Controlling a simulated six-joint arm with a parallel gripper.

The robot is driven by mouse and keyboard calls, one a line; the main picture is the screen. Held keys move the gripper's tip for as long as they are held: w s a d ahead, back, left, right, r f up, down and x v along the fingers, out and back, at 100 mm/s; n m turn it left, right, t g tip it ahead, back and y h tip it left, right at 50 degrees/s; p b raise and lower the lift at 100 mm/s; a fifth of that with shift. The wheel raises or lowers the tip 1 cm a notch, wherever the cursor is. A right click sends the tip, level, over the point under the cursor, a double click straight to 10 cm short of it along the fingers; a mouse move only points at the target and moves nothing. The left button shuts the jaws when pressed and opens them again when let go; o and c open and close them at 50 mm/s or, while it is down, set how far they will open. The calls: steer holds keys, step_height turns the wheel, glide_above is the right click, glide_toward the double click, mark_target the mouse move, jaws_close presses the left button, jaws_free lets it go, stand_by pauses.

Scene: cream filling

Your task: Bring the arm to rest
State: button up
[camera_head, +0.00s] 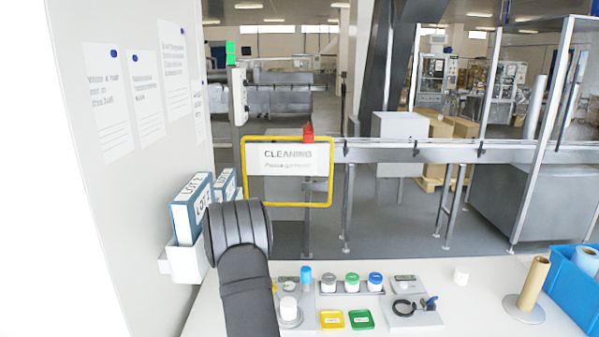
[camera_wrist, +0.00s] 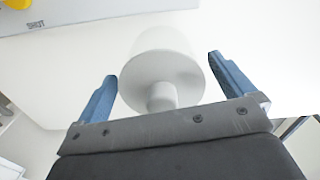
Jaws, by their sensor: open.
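My arm (camera_head: 245,270) rises from the bottom of the head view, dark and bent at a rounded joint; my gripper does not show there. In the wrist view my gripper (camera_wrist: 164,82) is open, its two blue fingers spread wide. A white round piece with a narrower stub (camera_wrist: 162,75) appears between the fingers, with a gap on each side. The fingers do not touch it in the picture. I cannot tell its distance from them.
A wall holder with boxes (camera_head: 187,260) is beside my arm.

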step_height(320, 180, up, 2)
steer(key=shift+r, duration=0.1)
steer(key=s+d+r, duration=0.3)
steer(key=d+r, duration=0.4)
steer(key=d, duration=0.4)
steer(key=r, duration=0.2)
glide_above(290, 302)
steer(key=shift+w+d+f, duration=0.1)
steer(key=shift+f, duration=0.05)
step_height(290, 302, down, 10)
steer(key=shift+f, duration=0.15)
steer(key=r, duration=0.5)
steer(key=shift+d+r, duration=0.2)
steer(key=shift+r, duration=0.4)
